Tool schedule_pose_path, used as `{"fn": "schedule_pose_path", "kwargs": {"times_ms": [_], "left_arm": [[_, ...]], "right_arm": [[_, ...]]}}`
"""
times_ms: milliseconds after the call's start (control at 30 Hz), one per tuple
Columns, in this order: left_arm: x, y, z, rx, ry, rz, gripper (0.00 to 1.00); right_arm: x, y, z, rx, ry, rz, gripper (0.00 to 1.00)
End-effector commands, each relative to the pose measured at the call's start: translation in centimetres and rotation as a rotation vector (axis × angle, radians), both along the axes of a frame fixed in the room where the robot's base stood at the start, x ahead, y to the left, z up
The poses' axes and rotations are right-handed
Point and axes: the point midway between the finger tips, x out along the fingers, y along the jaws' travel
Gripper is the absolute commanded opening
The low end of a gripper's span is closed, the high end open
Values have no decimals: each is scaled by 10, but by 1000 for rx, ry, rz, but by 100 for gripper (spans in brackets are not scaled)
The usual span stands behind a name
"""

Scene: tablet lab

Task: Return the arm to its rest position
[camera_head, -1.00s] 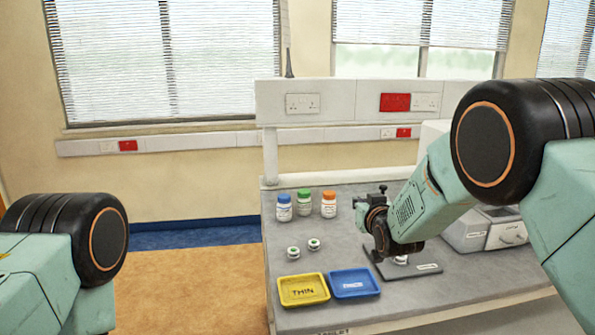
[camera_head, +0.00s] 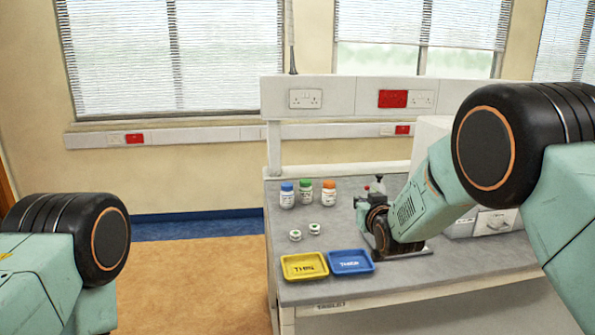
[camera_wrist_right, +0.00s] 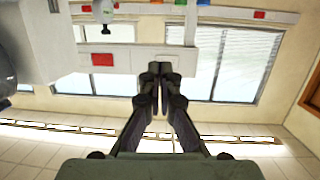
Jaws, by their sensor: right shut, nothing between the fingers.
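My right arm reaches in from the right in the head view, bent down over the bench. Its wrist and the dark gripper body (camera_head: 378,226) are above the dark base plate (camera_head: 412,253); the fingertips are hard to make out there. In the right wrist view, my right gripper (camera_wrist_right: 160,76) has its fingers together, with nothing between them, pointing toward the wall and windows. My left arm shows only as links at the lower left of the head view; its gripper is out of view.
On the grey bench (camera_head: 335,215) stand a blue-capped bottle (camera_head: 287,196), a green-capped bottle (camera_head: 305,193) and an orange-capped bottle (camera_head: 329,194). Two small pots (camera_head: 295,235) (camera_head: 314,229) are nearby.

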Motion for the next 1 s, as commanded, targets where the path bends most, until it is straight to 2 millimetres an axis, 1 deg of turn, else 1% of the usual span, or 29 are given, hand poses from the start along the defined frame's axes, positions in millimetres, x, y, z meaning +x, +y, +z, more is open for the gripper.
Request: {"fn": "schedule_pose_path", "kwargs": {"times_ms": [67, 267, 467, 567, 667, 700, 767, 800, 867, 900, 967, 1000], "left_arm": [[0, 0, 0, 0, 0, 0, 40], [0, 0, 0, 0, 1, -1, 40], [0, 0, -6, 0, 0, -1, 40], [0, 0, -12, 0, 0, 0, 40], [0, 0, -20, 0, -1, 0, 40], [0, 0, -23, 0, 0, 0, 40], [0, 0, -29, 0, 0, 0, 40], [0, 0, -32, 0, 0, 0, 40], [0, 0, -38, 0, 0, -1, 40], [0, 0, -42, 0, 1, -1, 40], [-1, 0, -49, 0, 1, -1, 40], [-1, 0, -53, 0, 1, -1, 40]], "right_arm": [[1, -1, 0, 1, 0, 0, 0], [-29, -8, -47, -29, 107, -6, 0], [-68, -20, -104, -42, 227, -18, 0], [-97, -28, -142, -48, 309, -27, 0], [-137, -36, -186, -54, 410, -37, 0], [-156, -40, -205, -56, 454, -41, 0], [-185, -45, -233, -59, 523, -47, 0], [-205, -48, -249, -60, 568, -51, 0], [-236, -53, -274, -61, 638, -57, 0], [-258, -56, -289, -62, 684, -61, 0], [-291, -59, -311, -63, 754, -66, 0], [-314, -61, -324, -63, 801, -70, 0]]}}
